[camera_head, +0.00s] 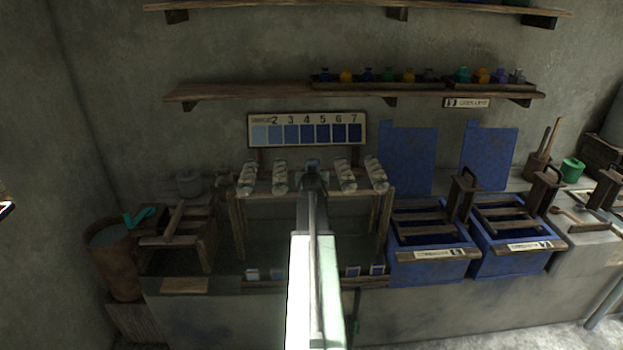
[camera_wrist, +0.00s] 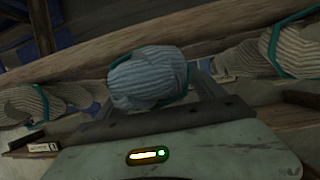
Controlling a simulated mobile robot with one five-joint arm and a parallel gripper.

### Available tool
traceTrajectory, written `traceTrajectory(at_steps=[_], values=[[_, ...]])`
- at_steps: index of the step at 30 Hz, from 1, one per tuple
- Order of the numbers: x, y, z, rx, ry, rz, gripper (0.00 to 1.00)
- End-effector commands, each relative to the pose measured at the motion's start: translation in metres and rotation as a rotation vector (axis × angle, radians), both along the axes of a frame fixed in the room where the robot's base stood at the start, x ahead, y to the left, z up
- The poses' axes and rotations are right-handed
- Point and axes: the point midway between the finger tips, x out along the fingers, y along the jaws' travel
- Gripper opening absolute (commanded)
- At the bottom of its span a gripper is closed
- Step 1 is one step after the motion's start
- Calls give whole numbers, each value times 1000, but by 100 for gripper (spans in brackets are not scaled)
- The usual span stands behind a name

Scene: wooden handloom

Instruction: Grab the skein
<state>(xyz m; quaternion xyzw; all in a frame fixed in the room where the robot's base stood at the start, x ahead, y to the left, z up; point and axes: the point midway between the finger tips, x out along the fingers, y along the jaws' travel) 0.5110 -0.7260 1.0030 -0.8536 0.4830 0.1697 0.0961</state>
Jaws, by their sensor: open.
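Several pale ribbed skeins lie in a row on a wooden rack; in the head view one skein (camera_head: 280,175) is left of my arm and another (camera_head: 346,173) is right of it. My gripper (camera_head: 313,170) is at the middle of the row, and my arm hides what lies there. In the wrist view a bluish-white skein (camera_wrist: 148,75) with a teal tie sits just ahead of my open gripper, roughly between its fingers. I cannot tell whether they touch it. Neighbouring skeins show at the left (camera_wrist: 40,100) and right (camera_wrist: 285,50).
A numbered blue colour chart (camera_head: 306,130) hangs behind the rack. A shelf (camera_head: 220,93) with small coloured bottles is above. Blue vats (camera_head: 430,268) stand right of the rack, and a wooden bucket (camera_head: 118,265) stands left.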

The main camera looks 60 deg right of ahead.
Motion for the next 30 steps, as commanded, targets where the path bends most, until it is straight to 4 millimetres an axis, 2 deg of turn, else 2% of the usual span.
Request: traceTrajectory(at_steps=[1, 6, 8, 9, 19, 28, 30], values=[[0, 0, 0, 0, 0, 0, 73], [0, 1, 0, 0, 0, 1, 25], [0, 1, 0, 0, 0, 1, 9], [0, 1, 1, -1, -1, 1, 5], [1, 1, 8, -1, 0, 1, 5], [1, 1, 46, -1, 0, 2, 5], [-18, 8, 39, 0, 0, -1, 5]])
